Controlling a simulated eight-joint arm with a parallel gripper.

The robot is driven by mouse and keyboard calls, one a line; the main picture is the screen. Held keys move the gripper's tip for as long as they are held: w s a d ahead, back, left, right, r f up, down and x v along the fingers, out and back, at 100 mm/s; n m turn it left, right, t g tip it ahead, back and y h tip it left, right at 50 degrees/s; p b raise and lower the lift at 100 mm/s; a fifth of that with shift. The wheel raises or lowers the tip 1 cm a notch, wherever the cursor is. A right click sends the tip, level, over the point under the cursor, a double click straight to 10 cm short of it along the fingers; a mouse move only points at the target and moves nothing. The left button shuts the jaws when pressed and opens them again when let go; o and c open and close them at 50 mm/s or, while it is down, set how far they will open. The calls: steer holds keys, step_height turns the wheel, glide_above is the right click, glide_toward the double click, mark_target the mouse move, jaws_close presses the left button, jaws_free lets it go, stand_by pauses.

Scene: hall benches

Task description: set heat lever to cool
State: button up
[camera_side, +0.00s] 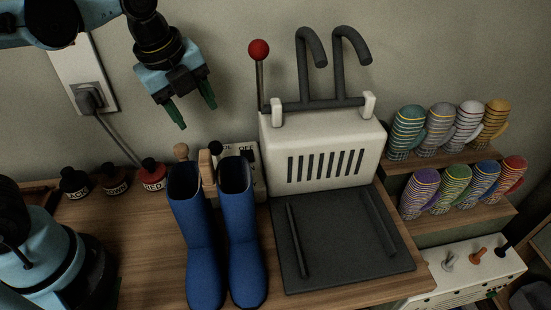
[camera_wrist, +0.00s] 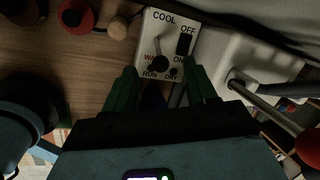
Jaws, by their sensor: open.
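The heat lever (camera_wrist: 158,48) is a thin grey stalk with a black ball knob on a pale control panel (camera_wrist: 147,24). COOL is printed at the panel's top, and a partly hidden word starting "WA" is beside the knob. The knob is at the lower, WA end, away from COOL. In the side view the panel (camera_side: 247,160) is behind the boots, with a black knob (camera_side: 214,147) at its left. My gripper (camera_side: 197,116) is open and empty above the panel. In the wrist view my gripper (camera_wrist: 160,70) has its green fingers either side of the knob, apparently apart from it.
Blue boots (camera_side: 204,235) stand in front of the panel. A white boot dryer (camera_side: 280,170) with a red-ball lever (camera_side: 258,50) is to the right. A black rocker switch (camera_wrist: 184,44) is beside the heat lever.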

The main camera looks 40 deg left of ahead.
steer(key=f+n+t, duration=0.1)
steer(key=n, duration=0.4)
steer(key=s+a+n, duration=0.1)
steer(key=n, duration=0.4)
steer(key=s+a+f+n+t, duration=0.1)
steer(key=n, duration=0.3)
steer(key=shift+a+f+n+t, duration=0.25)
steer(key=shift+f+n+t, duration=0.05)
steer(key=shift+n, duration=0.1)
steer(key=n, duration=0.4)
steer(key=a+f+n+t, duration=0.1)
steer(key=n, duration=0.1)
steer(key=shift+s+f+n, duration=0.1)
steer(key=shift+s+n, duration=0.2)
steer(key=shift+n, duration=0.1)
steer(key=m+g+y, duration=0.3)
steer(key=m, duration=2.7)
glide_toward(213, 145)
steer(key=x, duration=1.1)
steer(key=shift+w+f, duration=0.1)
